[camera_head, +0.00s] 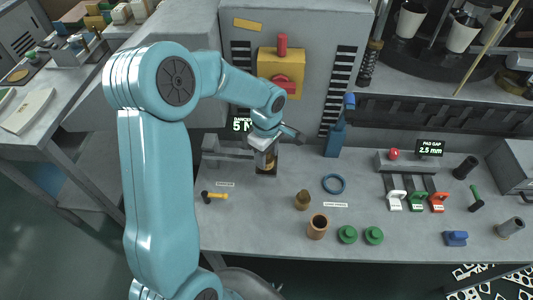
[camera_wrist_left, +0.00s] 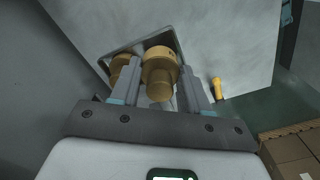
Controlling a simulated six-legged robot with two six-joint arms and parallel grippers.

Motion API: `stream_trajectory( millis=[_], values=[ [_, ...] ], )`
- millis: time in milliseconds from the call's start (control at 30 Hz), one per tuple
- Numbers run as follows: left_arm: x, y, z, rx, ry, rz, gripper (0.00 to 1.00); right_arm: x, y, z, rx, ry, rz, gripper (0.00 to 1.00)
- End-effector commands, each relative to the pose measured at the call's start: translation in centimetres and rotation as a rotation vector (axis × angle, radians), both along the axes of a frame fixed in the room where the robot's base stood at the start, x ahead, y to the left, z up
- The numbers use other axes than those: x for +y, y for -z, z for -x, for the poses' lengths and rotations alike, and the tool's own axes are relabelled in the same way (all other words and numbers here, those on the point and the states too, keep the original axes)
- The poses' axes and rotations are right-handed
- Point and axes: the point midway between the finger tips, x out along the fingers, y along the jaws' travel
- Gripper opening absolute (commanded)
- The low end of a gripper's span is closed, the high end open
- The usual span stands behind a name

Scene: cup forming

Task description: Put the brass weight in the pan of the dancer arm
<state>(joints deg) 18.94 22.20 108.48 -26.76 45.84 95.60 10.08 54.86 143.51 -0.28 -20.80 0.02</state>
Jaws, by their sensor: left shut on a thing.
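My left gripper (camera_head: 266,150) is shut on a brass weight (camera_wrist_left: 160,72), which sits between its fingers in the left wrist view. The gripper is at the dark square pan (camera_head: 266,173) at the end of the grey dancer arm (camera_head: 226,152). In the left wrist view the pan (camera_wrist_left: 172,38) lies right behind the held weight; I cannot tell whether they touch. A second brass piece (camera_wrist_left: 120,70) shows in the pan area, partly hidden by the left finger. Another brass weight (camera_head: 302,200) stands on the bench. My right gripper is not in view.
An orange-handled tool (camera_head: 216,195) lies left of the pan.

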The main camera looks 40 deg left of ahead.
Motion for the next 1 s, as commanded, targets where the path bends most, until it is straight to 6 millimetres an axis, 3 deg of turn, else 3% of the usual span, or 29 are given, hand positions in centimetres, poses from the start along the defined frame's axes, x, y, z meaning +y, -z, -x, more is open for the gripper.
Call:
stream_trajectory(
  millis=[1000],
  values=[
    [0.0, 1.9, 0.0, 0.000, 0.000, 0.000, 0.08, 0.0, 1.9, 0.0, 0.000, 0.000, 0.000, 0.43]
  ],
)
